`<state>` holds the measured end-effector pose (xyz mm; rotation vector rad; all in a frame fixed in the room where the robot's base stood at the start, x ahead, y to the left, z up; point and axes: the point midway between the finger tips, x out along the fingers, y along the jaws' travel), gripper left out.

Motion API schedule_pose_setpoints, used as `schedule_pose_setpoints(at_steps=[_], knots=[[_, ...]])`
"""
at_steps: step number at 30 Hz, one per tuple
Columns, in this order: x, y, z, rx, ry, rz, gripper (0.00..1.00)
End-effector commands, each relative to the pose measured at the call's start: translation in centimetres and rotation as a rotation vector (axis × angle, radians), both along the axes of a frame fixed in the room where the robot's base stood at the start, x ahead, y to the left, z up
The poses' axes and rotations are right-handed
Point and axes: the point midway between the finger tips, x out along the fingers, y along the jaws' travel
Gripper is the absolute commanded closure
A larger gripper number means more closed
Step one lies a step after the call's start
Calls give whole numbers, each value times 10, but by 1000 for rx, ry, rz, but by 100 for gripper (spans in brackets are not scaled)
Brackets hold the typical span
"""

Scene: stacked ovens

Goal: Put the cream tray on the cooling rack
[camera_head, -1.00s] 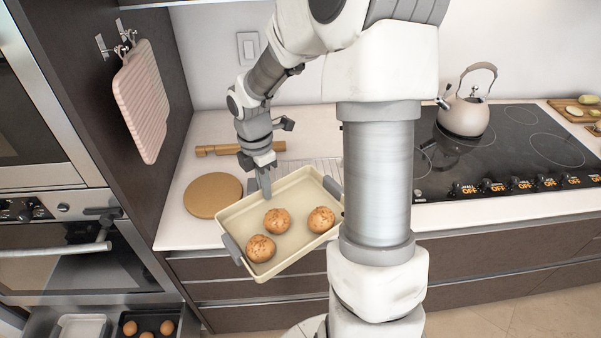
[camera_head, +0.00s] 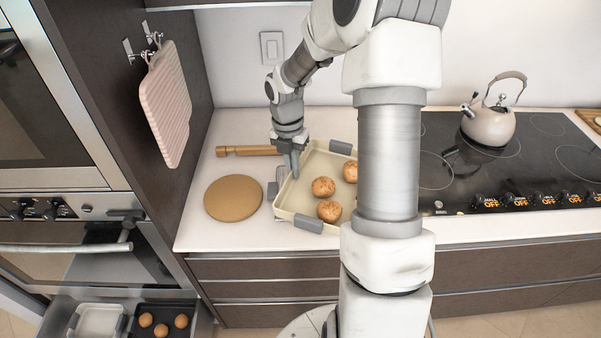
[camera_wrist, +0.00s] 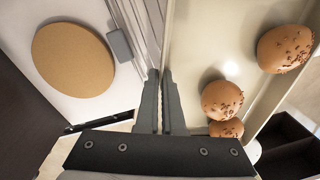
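The cream tray (camera_head: 308,168) has grey handles and carries three seeded rolls (camera_head: 323,187). It is over the counter, partly hidden behind my arm in the head view. My gripper (camera_head: 292,170) is at the tray's left side. In the wrist view my gripper's fingers (camera_wrist: 161,100) are closed on the rim of the cream tray (camera_wrist: 205,35). The cooling rack (camera_wrist: 142,28) shows as a wire strip left of the tray, with a grey handle (camera_wrist: 119,45); the rest is hidden under the tray. I cannot tell whether the tray touches the rack.
A round wooden board (camera_head: 233,198) lies left of the tray, and a rolling pin (camera_head: 248,150) lies behind. A kettle (camera_head: 489,122) stands on the black hob (camera_head: 500,165) at the right. Below the left oven, an open drawer holds a white tray (camera_head: 98,321) and a dark tray (camera_head: 150,335).

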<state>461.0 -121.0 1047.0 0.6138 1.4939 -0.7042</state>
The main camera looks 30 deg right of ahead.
Motion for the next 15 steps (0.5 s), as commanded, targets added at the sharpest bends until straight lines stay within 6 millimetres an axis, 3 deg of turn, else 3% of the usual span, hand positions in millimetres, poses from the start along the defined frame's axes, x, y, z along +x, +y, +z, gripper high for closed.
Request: schedule_pose_setpoints(at_steps=[9, 15], knots=[[44, -29, -30, 1, 1, -2, 100], [55, -37, -38, -1, -1, -1, 100]])
